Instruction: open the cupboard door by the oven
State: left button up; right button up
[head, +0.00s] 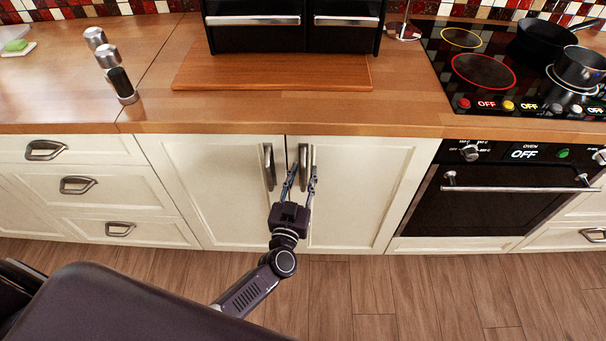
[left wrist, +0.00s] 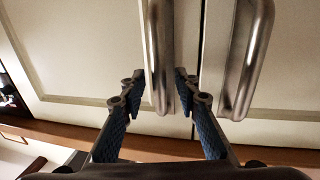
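The cream cupboard door by the oven (head: 365,190) is closed, just left of the oven (head: 490,200). Its upright metal handle (head: 303,160) is near its left edge. My left gripper (head: 301,178) is at this handle, with its fingers apart on either side. In the left wrist view the handle (left wrist: 160,50) stands between the two fingertips of the left gripper (left wrist: 159,80), with a visible gap on the left side. The neighbouring door's handle (left wrist: 246,55) is outside the fingers, to the right. My right gripper is not in view.
The neighbouring cupboard door (head: 215,190) is closed, with its own handle (head: 269,167) close by. Drawers (head: 85,190) lie further left. The wooden countertop (head: 150,105) overhangs above. The wooden floor (head: 400,295) before the doors looks clear apart from my arm.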

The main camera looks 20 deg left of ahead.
pick_arm(q)
grip_shut()
jog(key=shift+s, duration=0.1)
dwell(0.3)
